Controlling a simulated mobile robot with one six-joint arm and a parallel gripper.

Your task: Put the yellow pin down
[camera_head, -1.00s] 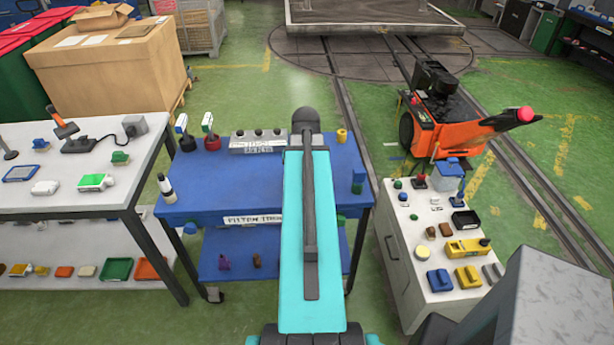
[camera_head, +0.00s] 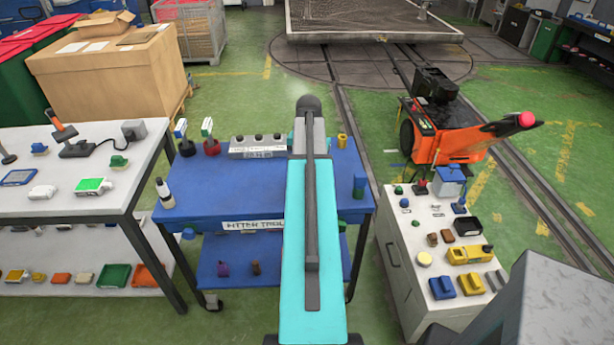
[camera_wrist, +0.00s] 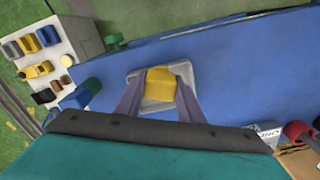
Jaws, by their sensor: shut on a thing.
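The yellow pin (camera_wrist: 161,88) is between the two fingers of my gripper (camera_wrist: 162,77) in the wrist view, and the fingers are shut on it. The pin shows over a small light grey square dish (camera_wrist: 158,109) on the blue trolley top (camera_wrist: 235,75). I cannot tell whether the pin touches the dish. In the head view my arm covers the gripper, the pin and the dish; the trolley (camera_head: 225,200) stands in the middle.
A small yellow piece (camera_head: 342,141) and a green-blue block (camera_head: 359,187) stand at the trolley's right side. A labelled grey box (camera_head: 258,148) stands at its back. A white cabinet (camera_head: 415,275) with several small parts is at the right, a white bench (camera_head: 75,207) at the left.

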